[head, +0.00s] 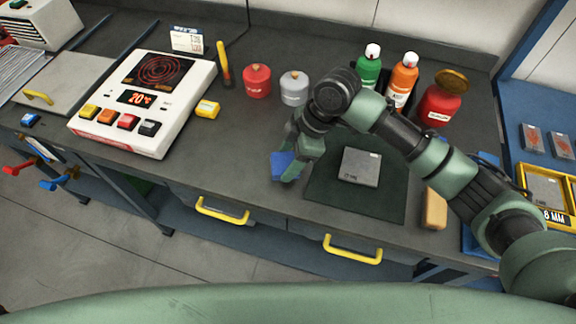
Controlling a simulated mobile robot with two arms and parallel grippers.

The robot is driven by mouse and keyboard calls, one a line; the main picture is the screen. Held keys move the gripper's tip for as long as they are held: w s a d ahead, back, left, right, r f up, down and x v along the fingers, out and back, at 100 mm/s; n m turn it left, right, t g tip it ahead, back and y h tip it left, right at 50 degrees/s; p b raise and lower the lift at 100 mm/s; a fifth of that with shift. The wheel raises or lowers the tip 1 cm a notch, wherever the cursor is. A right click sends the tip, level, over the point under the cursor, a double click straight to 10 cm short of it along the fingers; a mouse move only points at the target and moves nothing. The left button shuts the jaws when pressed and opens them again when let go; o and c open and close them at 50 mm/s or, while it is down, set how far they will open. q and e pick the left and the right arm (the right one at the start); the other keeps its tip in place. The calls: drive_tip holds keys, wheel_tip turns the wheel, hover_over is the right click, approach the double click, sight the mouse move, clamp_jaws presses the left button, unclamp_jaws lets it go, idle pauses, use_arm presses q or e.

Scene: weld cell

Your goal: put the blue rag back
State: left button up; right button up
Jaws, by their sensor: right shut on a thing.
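My right gripper (298,158) is low over the workbench, at the left edge of the dark green mat (330,199). It is shut on the blue rag (282,166), which shows as a small blue piece at the fingertips. The fingers hide part of the rag, and I cannot tell whether it touches the bench. My left gripper is not in view.
A grey block (360,167) lies on the mat. A red canister (257,81) and a grey one (294,88) stand behind the gripper. Green (368,68) and orange (403,80) bottles stand farther back.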

wheel_tip(320, 180, down, 4)
drive_tip(key=shift+f+p, duration=0.1)
drive_tip(key=shift+p, duration=0.25)
drive_tip(key=shift+f, duration=0.1)
drive_tip(key=shift+f, duration=0.1)
drive_tip(key=o, duration=1.2)
drive_tip(key=b+v, duration=0.2)
drive_tip(key=v, duration=1)
